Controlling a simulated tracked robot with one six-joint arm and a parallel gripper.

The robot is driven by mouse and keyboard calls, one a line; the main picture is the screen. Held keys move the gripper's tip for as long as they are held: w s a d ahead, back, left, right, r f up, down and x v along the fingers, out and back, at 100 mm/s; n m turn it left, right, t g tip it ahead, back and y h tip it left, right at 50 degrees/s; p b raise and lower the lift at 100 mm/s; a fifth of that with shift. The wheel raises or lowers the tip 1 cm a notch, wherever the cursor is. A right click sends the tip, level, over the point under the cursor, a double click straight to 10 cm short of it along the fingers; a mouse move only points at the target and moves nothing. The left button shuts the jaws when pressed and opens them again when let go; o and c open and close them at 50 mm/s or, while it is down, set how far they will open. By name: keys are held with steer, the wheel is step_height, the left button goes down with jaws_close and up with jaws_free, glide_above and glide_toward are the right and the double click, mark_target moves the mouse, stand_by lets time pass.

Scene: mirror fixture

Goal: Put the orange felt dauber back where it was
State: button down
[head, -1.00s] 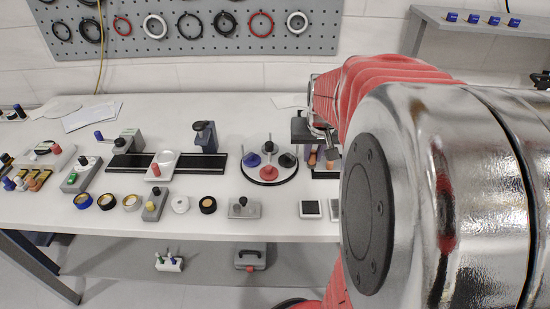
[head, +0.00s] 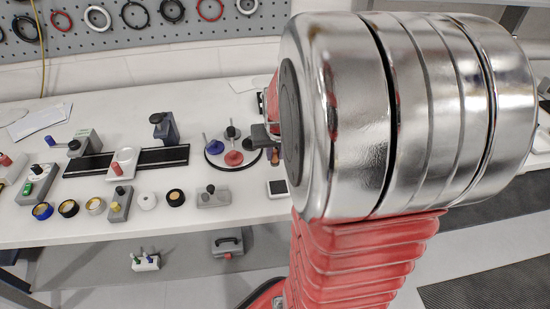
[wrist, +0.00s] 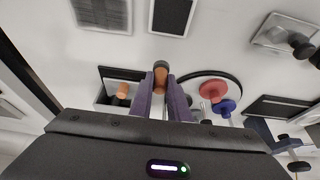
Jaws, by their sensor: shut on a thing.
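My gripper (wrist: 162,92) has purple fingers and is shut on an orange dauber (wrist: 160,75) with a grey end, upper middle of the wrist view. A second orange piece (wrist: 122,89) lies to the left, at a dark-edged holder (wrist: 103,98) partly hidden by my gripper body. I cannot tell whether the held dauber touches anything beneath it. In the head view my arm hides most of the gripper; a small orange-brown bit (head: 275,158) shows beside the arm.
A round black-rimmed stand (head: 214,160) with red, blue and dark knobbed pieces is close by; its red piece (wrist: 213,90) shows right of my gripper. A dark square pad (head: 277,188) lies near the table's front edge. A grey block (head: 213,198) and several round tins stand leftward.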

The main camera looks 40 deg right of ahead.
mark_target(275, 158)
steer(key=shift+f, duration=1.45)
steer(key=c, duration=1.7)
jaws_free()
steer(key=shift+f, duration=0.1)
steer(key=shift+v, duration=6.1)
